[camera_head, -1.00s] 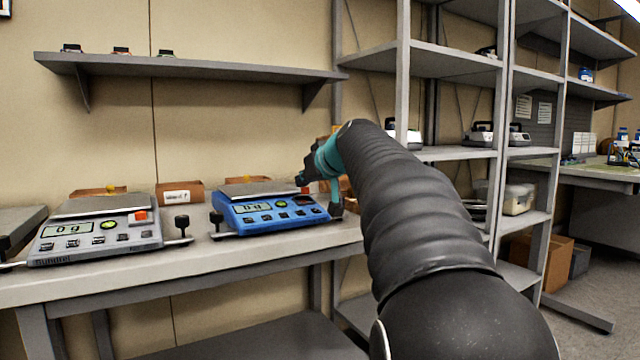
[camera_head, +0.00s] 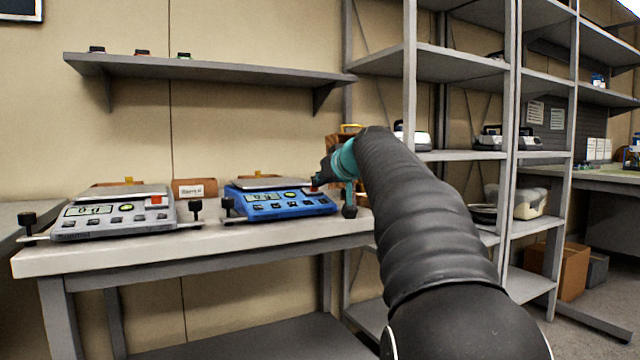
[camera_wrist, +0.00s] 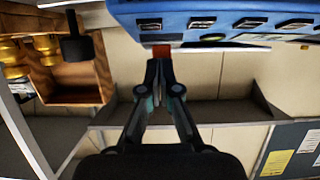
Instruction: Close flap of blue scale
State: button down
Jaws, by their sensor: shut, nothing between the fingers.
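The blue scale (camera_head: 282,205) stands on the workbench in the head view, its display and buttons facing me. My gripper (camera_head: 322,177) is at its right rear corner, beside a small red piece (camera_head: 315,183) that may be the flap. In the wrist view the scale (camera_wrist: 215,22) appears upside down along the top edge. My gripper (camera_wrist: 160,62) is shut and empty, its tips just under the red piece (camera_wrist: 162,49) at the scale's edge. Whether the tips touch it, and how far the flap is open, I cannot tell.
A grey scale (camera_head: 115,216) with an orange-red piece stands to the left on the workbench (camera_head: 140,256). Small cardboard boxes (camera_head: 194,188) stand behind the scales. A wall shelf (camera_head: 210,69) hangs above, and a metal rack (camera_head: 467,63) stands to the right.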

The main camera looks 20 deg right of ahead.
jog(key=shift+a+f, duration=0.1)
jog(key=shift+f, duration=0.1)
jog(key=shift+r, duration=0.1)
dwell(0.5)
jog(key=shift+s+r+p, duration=0.15)
jog(key=shift+r+p, duration=0.65)
jog(key=shift+r, duration=0.35)
jog(key=f+v, duration=0.1)
jog(key=v, duration=1)
jog(key=shift+s, duration=0.3)
jog(key=shift+f, duration=0.1)
